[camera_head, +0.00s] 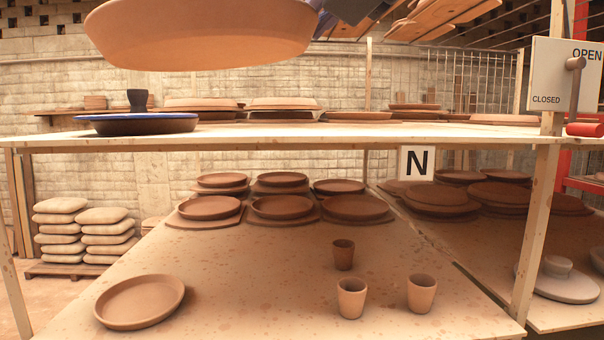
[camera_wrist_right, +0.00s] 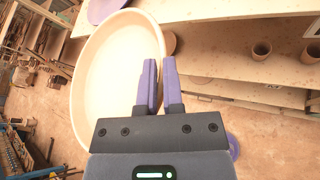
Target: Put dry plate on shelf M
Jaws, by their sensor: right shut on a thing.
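A large pale tan plate (camera_head: 200,35) hangs at the top of the head view, above the upper shelf board and apart from it. My right gripper (camera_wrist_right: 159,62) is shut on the rim of this plate, which fills the upper left of the right wrist view (camera_wrist_right: 110,75). The fingers pinch one edge. My left gripper does not show. A sign with the letter N (camera_head: 416,163) hangs under the upper board (camera_head: 300,134). No sign with M shows.
The lower shelf (camera_head: 240,270) holds plates, one lone plate (camera_head: 139,301) and cups (camera_head: 351,298). Posts (camera_head: 537,235) and an OPEN/CLOSED sign (camera_head: 560,75) stand right.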

